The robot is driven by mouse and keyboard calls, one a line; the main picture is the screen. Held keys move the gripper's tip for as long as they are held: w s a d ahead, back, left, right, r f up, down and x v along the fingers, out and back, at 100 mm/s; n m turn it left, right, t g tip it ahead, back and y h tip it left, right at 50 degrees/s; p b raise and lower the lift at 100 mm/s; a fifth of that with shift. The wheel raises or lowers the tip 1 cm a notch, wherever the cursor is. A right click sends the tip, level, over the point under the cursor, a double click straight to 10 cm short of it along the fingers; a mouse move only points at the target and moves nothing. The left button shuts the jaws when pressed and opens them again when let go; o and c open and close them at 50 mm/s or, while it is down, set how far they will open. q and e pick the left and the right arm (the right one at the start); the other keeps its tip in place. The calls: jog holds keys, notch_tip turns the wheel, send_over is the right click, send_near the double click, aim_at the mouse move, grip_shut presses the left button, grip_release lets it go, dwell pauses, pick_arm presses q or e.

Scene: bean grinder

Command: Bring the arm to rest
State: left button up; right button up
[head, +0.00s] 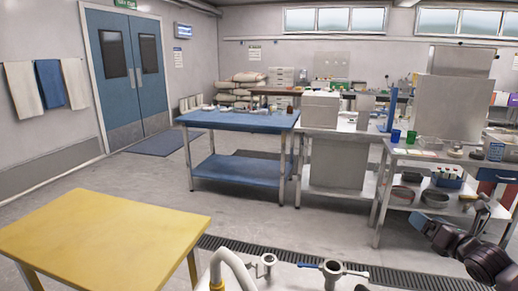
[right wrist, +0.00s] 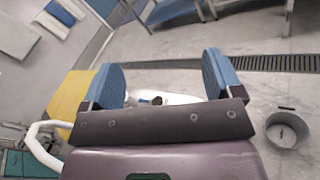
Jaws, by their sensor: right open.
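My right arm (head: 465,243) comes in at the lower right edge of the head view, in front of the right-hand workbench. In the right wrist view, my right gripper (right wrist: 164,82) shows two blue finger pads set wide apart. The gap between them is empty of any held thing. A small dark item and a pale surface show beyond the gap, too small to identify. My left gripper is not in view.
A yellow table (head: 105,232) stands at the lower left. A white curved pipe (head: 226,258) and metal fittings (head: 332,268) rise at the bottom edge. A blue table (head: 240,121) stands farther back. A grey bucket (right wrist: 287,129) is on the floor. Open floor lies between the tables.

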jog(key=s+d+f+m+g+h, duration=0.2)
jog(key=s+d+f+m+h, duration=0.15)
jog(key=d+m, duration=0.7)
jog(key=s+d+f+m+g+h, duration=0.1)
jog(key=s+d+f+m+h, duration=0.3)
jog(key=m, duration=1.2)
jog(key=s+a+f+m+g+y, duration=0.2)
jog(key=s+a+f+y, duration=0.1)
jog(key=s+a+f, duration=1.15)
jog(key=s+a+f+m+g+p, duration=0.1)
jog(key=s+a+f+m, duration=0.2)
jog(key=s+a, duration=1.3)
jog(key=shift+s+a+m+y+p, duration=0.3)
jog(key=shift+a+m+y, duration=0.15)
jog(key=shift+a+m, duration=0.3)
